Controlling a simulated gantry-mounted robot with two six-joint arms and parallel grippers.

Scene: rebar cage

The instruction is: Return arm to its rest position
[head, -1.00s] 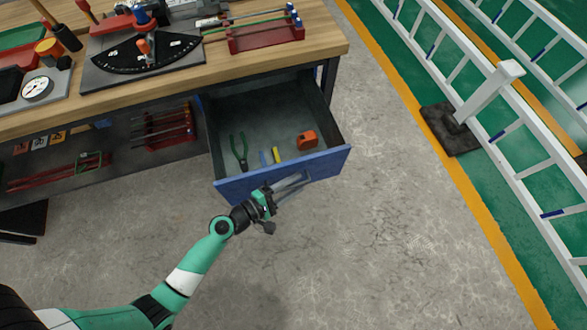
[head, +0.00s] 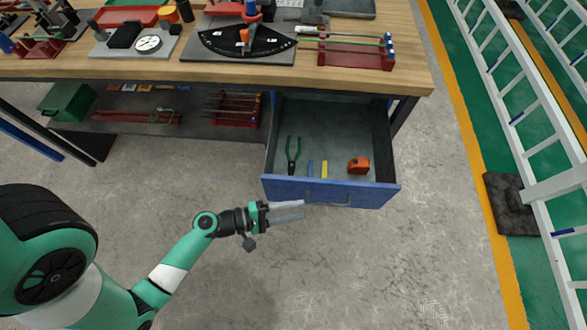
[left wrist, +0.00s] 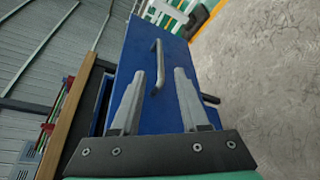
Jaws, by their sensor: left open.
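My left gripper (head: 300,210) is open and empty just in front of the blue drawer (head: 375,197), which stands pulled out of the workbench. In the left wrist view, the two parallel fingers of my left gripper (left wrist: 158,95) are spread apart. The metal drawer handle (left wrist: 157,65) shows beyond and between them, and neither finger appears to close on it. My left arm (head: 185,255) reaches in from the lower left. My right gripper is not in either view.
The open drawer holds green-handled pliers (head: 293,155), an orange tape measure (head: 358,165), and small blue and yellow items. The wooden workbench (head: 290,78) carries several tools and fixtures. White ladder-like railings (head: 520,110) stand at right. The grey floor (head: 420,270) before the drawer is clear.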

